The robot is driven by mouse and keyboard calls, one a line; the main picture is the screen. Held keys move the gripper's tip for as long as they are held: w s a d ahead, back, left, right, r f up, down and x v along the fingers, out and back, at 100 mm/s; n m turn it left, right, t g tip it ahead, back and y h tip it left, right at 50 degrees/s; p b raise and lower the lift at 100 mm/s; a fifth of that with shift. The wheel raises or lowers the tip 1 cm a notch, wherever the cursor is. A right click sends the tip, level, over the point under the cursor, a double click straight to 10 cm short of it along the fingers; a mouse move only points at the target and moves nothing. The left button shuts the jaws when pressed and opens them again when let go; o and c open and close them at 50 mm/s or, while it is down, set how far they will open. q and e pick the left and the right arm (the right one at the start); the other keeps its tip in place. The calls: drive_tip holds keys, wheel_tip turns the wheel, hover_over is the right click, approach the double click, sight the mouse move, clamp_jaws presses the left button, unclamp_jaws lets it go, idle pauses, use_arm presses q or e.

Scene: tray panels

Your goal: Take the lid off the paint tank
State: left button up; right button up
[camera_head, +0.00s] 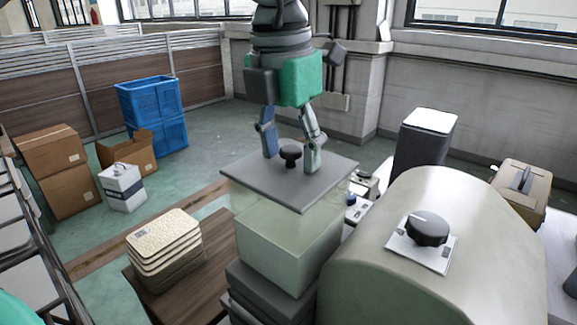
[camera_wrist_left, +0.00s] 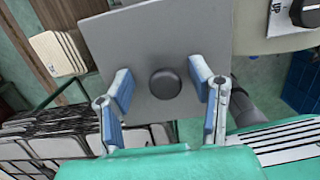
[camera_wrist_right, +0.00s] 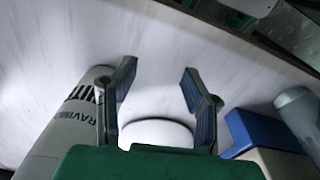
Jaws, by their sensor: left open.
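The paint tank (camera_head: 288,245) is a pale green box in the middle of the head view. Its lid (camera_head: 245,172) is a grey square plate with a black round knob (camera_head: 291,153). The lid lies over the tank, turned relative to it; I cannot tell whether they touch. My left gripper (camera_head: 291,162) is open, with its fingers either side of the knob. In the left wrist view the knob (camera_wrist_left: 165,84) sits between the fingers, with gaps on both sides. My right gripper (camera_wrist_right: 158,82) shows only in its wrist view, with fingers apart.
A rounded beige housing (camera_head: 430,285) with a black dial (camera_head: 427,229) stands close on the right. Stacked beige trays (camera_head: 163,232) lie on a wooden surface at left. Blue crates (camera_head: 150,100) and cardboard boxes (camera_head: 50,165) stand farther back. The right wrist view shows a labelled cylinder (camera_wrist_right: 65,130).

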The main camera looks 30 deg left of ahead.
use_arm(q)
drive_tip(key=shift+d+r, duration=0.1)
drive_tip(key=shift+d, duration=0.35)
drive_tip(key=shift+c, duration=1.3)
drive_tip(key=shift+s+r, duration=0.1)
drive_tip(key=shift+s, duration=0.05)
drive_tip(key=c, duration=0.7)
drive_tip(key=shift+a, duration=0.45)
clamp_jaws()
